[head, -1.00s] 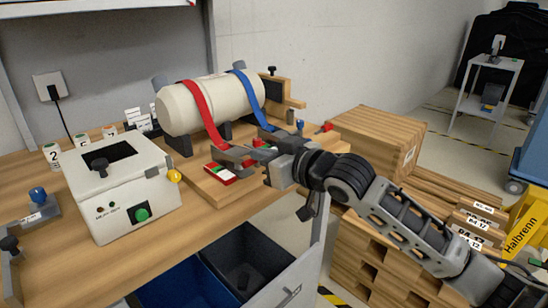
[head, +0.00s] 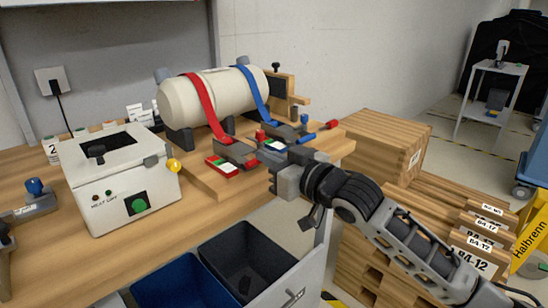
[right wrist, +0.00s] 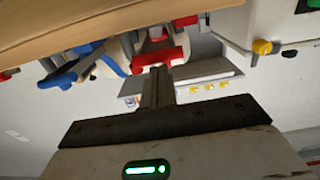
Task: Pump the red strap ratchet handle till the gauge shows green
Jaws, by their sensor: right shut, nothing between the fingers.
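A cream tank (head: 180,104) lies on cradles on a wooden board, with a red strap (head: 203,103) and a blue strap (head: 254,90) over it. The red strap runs down to a grey ratchet (head: 236,153). A red bar, its handle grip (head: 260,135), stands up beside the ratchet; it also shows in the right wrist view (right wrist: 158,59). The red-framed gauge (head: 222,166) has white and green patches, too small to read. My right gripper (head: 268,160) is shut and empty, close in front of the ratchet; its fingers (right wrist: 157,85) point toward the red bar. My left gripper is out of view.
The blue strap's ratchet (head: 288,133) and blue handle (head: 307,139) are close beside my right gripper. A white box with a yellow knob (head: 173,166) stands left. A wooden crate (head: 385,145) stands right; dark bins (head: 245,262) are below the bench edge.

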